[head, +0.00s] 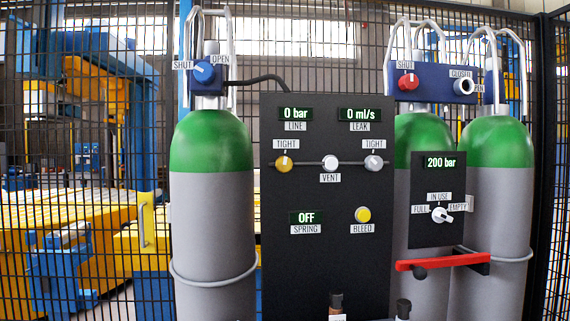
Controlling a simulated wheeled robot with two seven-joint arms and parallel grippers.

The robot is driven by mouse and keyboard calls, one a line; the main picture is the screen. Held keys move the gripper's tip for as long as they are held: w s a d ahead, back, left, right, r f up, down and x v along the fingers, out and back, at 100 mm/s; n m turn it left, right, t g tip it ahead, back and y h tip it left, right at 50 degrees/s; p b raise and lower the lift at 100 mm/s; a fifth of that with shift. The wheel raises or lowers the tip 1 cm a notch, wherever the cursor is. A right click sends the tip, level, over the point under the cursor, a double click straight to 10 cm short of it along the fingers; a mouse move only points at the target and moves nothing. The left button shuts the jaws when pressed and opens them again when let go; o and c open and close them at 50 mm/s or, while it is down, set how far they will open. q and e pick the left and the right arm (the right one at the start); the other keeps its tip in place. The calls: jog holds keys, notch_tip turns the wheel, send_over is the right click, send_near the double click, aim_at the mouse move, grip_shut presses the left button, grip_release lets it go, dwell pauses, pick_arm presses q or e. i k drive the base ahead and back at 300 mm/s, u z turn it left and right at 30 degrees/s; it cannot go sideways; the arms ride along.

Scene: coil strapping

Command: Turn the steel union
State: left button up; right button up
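The steel union (374,163) is a grey round knob on the right of the black panel (325,262), under a label reading TIGHT. A pale mark on it points up towards that label. A brass-coloured union (284,164) sits on the left of the same line, also under a TIGHT label. A white VENT knob (331,162) lies between them. The LINE display (296,114) reads 0 bar and the LEAK display (359,114) reads 0 ml/s. Neither of my grippers can be made out in the head view.
Green-topped cylinders (212,215) stand on both sides of the panel. A red-handled bar (440,260) juts out at right, below a 200 bar display (440,162). Two dark-topped objects (336,302) (403,308) show at the bottom edge. Wire fencing stands behind.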

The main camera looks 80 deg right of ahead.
aim_at(375, 163)
jog(key=i, duration=1.15)
jog(key=z, duration=2.6)
